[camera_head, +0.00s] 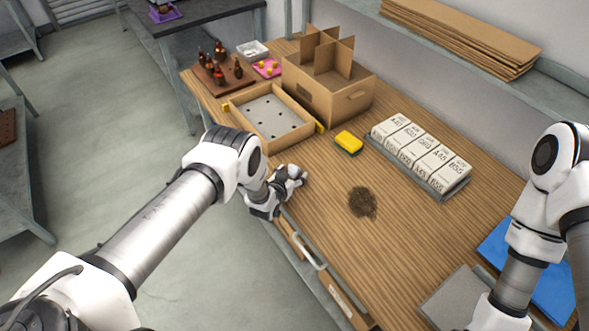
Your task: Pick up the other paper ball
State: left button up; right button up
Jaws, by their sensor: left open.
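No paper ball shows clearly in the head view. A white, crumpled-looking shape at my left gripper (284,194) cannot be told apart from its white and grey fingers. My left gripper is low at the table's near left edge, open, with its fingers over the wood. A brown, fuzzy round clump (362,202) lies on the table to the right of my left gripper, apart from it. My right arm comes in at the right, and its gripper is out of the picture below.
On the wooden table (330,240) stand a cardboard box with dividers (355,97), a wooden tray with a grey perforated plate (270,117), a yellow sponge (348,143) and a row of white labelled boxes (420,153). A blue sheet (552,285) lies at right.

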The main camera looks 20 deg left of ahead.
pick_arm(q)
jog(key=shift+s+r, duration=0.1)
pick_arm(e)
jog(key=shift+s, duration=0.1)
pick_arm(q)
jog(key=shift+s+r, duration=0.1)
jog(key=shift+s, duration=0.05)
jog(key=shift+c, duration=1)
pick_arm(e)
jog(key=shift+s+r, duration=0.1)
jog(key=shift+s, duration=0.05)
pick_arm(q)
jog(key=c, duration=0.4)
jog(key=shift+c, duration=1)
